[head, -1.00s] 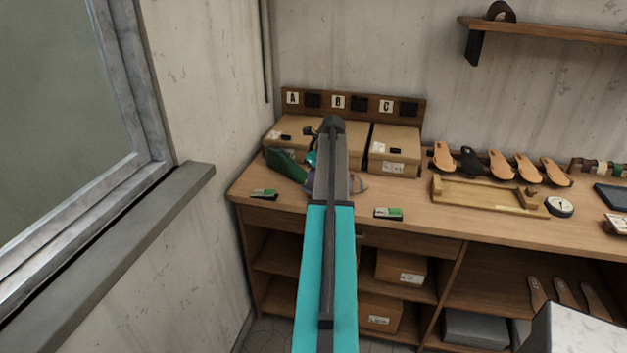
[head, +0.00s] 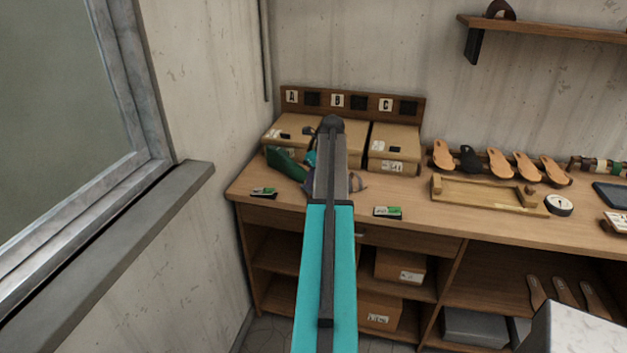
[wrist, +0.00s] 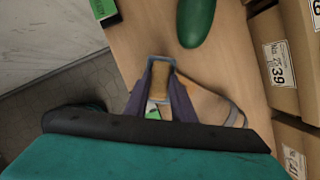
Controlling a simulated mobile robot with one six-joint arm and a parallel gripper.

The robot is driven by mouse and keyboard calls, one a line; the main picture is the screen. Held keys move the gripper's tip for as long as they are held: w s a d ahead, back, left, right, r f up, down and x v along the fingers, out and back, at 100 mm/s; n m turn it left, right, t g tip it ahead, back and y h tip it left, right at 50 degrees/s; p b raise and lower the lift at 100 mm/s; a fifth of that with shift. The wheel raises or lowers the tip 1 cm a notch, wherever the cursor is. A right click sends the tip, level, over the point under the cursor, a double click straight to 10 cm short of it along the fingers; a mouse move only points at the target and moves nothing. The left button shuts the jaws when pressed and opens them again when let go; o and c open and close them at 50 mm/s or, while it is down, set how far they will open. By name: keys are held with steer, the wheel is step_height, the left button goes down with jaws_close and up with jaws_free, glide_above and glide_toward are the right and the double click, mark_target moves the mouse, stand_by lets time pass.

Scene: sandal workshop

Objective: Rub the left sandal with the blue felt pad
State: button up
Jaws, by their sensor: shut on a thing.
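My gripper shows in the wrist view (wrist: 160,88), with two dark purplish fingers closed on a small tan block with a blue-grey edge, which I take as the blue felt pad (wrist: 160,68). In the head view my arm hides most of the gripper and the pad. A thin grey strap (wrist: 236,110) loops beside the fingers in the wrist view. Whether the pad touches a sandal is hidden.
Cardboard boxes (head: 396,148) stand behind, under an A, B, C board. Small green-and-white cards (head: 388,212) lie near the front edge. A wooden frame (head: 485,195) and several sandals are right. A window is left.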

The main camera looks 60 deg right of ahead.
steer(key=shift+f, duration=0.35)
stand_by(0.3)
steer(key=shift+s+d, duration=0.65)
steer(key=shift+d, duration=0.25)
steer(key=shift+s+d+r, duration=0.1)
steer(key=shift+s+d+p, duration=0.45)
steer(key=shift+s+d, duration=0.1)
steer(key=shift+d, duration=0.2)
steer(key=shift+d, duration=0.1)
steer(key=shift+s+d, duration=0.6)
steer(key=shift+d, duration=0.2)
steer(key=shift+s+d+f, duration=0.3)
steer(key=shift+s+d, duration=0.35)
steer(key=shift+d, duration=0.2)
